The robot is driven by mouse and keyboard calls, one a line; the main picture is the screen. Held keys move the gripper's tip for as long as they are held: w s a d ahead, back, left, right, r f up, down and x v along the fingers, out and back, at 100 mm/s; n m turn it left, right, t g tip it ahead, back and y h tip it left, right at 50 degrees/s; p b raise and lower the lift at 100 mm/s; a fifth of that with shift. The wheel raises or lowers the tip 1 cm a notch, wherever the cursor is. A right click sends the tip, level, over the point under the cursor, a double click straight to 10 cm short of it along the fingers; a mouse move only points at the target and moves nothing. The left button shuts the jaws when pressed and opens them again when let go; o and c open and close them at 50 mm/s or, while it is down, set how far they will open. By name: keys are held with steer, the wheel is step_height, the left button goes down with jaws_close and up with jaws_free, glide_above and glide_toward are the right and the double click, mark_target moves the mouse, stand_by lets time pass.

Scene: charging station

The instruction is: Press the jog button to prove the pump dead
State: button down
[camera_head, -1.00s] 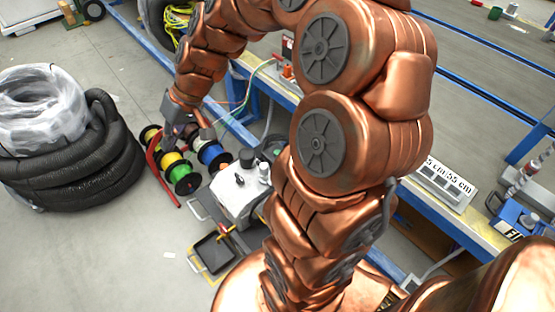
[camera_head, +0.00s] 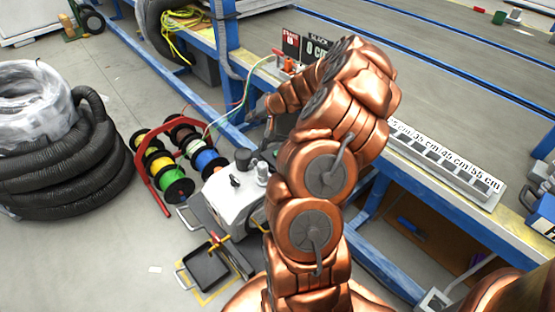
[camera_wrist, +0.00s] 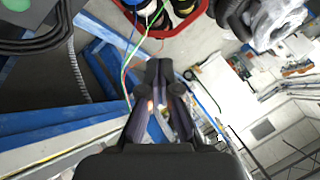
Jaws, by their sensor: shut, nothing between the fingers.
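I cannot make out a jog button in either view. A grey-white machine (camera_head: 232,196) with a dark knob and a pale fitting on top stands on the floor, left of my arm in the head view; I cannot tell if it is the pump. In the wrist view my gripper (camera_wrist: 159,68) is shut and empty, its fingers pointing toward the blue frame and thin wires. In the head view my arm reaches across the bench edge, and my gripper is small and partly hidden beside the blue rail, apart from the machine.
Cable spools on a red rack (camera_head: 150,181) and a coiled black hose (camera_head: 60,185) stand left. A black tray (camera_head: 207,266) lies on the floor. The blue-framed bench (camera_head: 420,177) carries a measuring strip (camera_head: 445,160) and orange fittings (camera_head: 288,64). Thin wires (camera_head: 241,104) hang from it.

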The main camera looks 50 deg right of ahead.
steer(key=s+d+f+m+h+b, duration=0.2)
steer(key=s+d+f, duration=0.2)
steer(key=d+f, duration=0.4)
steer(key=shift+d+f, duration=0.25)
steer(key=shift+d, duration=0.35)
step_height(320, 180, down, 7)
steer(key=b, duration=0.4)
steer(key=shift+f+b, duration=0.9)
steer(key=shift+b, duration=0.1)
steer(key=shift+f, duration=0.2)
steer(key=shift+f+b, duration=0.25)
steer(key=shift+b, duration=0.25)
